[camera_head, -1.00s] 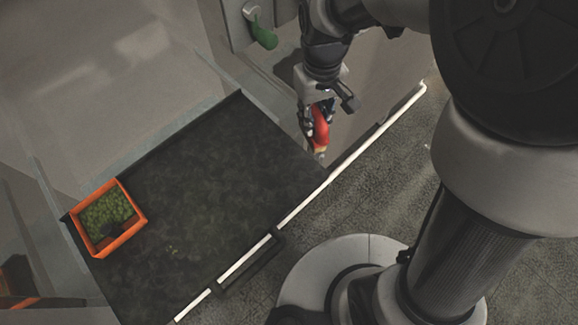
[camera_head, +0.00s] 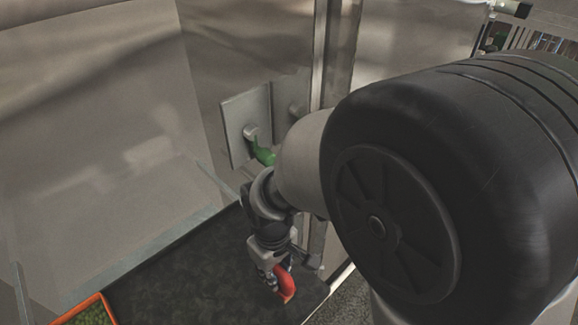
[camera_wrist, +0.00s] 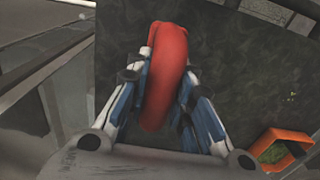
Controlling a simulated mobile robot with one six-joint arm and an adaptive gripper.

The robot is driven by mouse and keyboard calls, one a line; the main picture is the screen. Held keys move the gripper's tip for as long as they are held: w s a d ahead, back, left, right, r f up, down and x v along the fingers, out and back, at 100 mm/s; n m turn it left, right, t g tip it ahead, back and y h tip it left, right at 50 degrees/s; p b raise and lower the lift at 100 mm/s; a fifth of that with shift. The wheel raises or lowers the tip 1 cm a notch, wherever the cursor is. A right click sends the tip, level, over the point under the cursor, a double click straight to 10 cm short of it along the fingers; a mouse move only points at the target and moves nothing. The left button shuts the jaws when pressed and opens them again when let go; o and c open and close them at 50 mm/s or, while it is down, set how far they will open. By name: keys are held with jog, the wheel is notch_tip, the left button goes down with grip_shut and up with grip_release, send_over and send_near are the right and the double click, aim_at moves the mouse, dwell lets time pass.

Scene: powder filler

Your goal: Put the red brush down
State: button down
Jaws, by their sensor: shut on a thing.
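My gripper (camera_head: 268,275) is shut on the red brush (camera_head: 286,282), low in the head view, over the right end of the dark surface (camera_head: 185,285). In the wrist view the red brush (camera_wrist: 166,75) sits between the two fingers of my gripper (camera_wrist: 162,95). The dark surface (camera_wrist: 250,75) lies behind it. The brush's bristles are hidden, and I cannot tell whether the brush touches the surface.
An orange tray (camera_head: 88,314) with green contents stands at the left; it also shows in the wrist view (camera_wrist: 286,138). A green handle (camera_head: 263,154) sticks out from a metal plate on the wall. The surface between the brush and tray is clear.

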jog(key=shift+f+b, duration=0.65)
jog(key=shift+f, duration=2.05)
jog(key=shift+f, duration=0.15)
jog(key=c, duration=1.4)
grip_release()
